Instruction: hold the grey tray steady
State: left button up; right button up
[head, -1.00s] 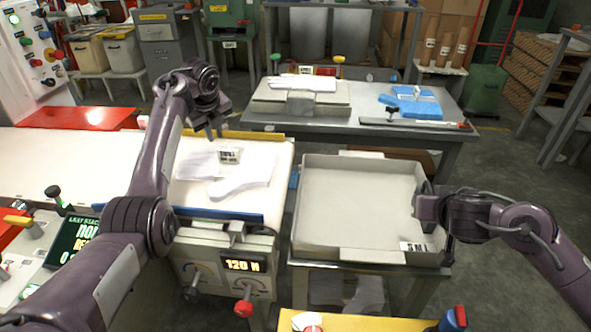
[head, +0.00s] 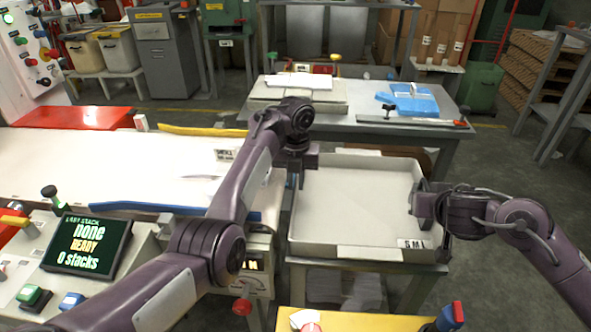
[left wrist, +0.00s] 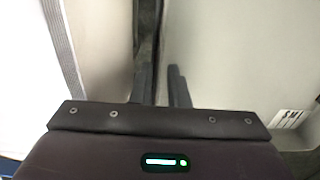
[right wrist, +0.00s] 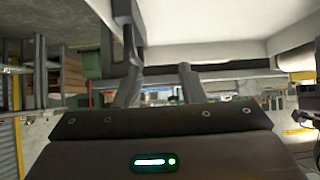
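The grey tray (head: 355,245) rests level on a small stand right of the white belt. Its light inside shows in the left wrist view (left wrist: 235,60), and its pale underside or wall fills the top of the right wrist view (right wrist: 205,25). My left gripper (head: 296,180) is at the tray's left wall, fingers pointing down. In the left wrist view its fingers (left wrist: 162,85) stand apart near the rim; contact is unclear. My right gripper (head: 420,207) is at the right wall, beside a dark part there. Its fingers (right wrist: 158,85) are apart with background showing between them.
The white belt (head: 90,165) with a blue front edge lies close to the tray's left. A screen (head: 88,243) reads none, READY, 0 stacks. A table (head: 375,125) with blue film stands behind. A yellow surface (head: 360,321) is in front.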

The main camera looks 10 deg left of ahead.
pick_arm(q)
jog(key=shift+f, duration=1.9)
grip_shut()
pick_arm(e)
jog(key=shift+o, duration=0.2)
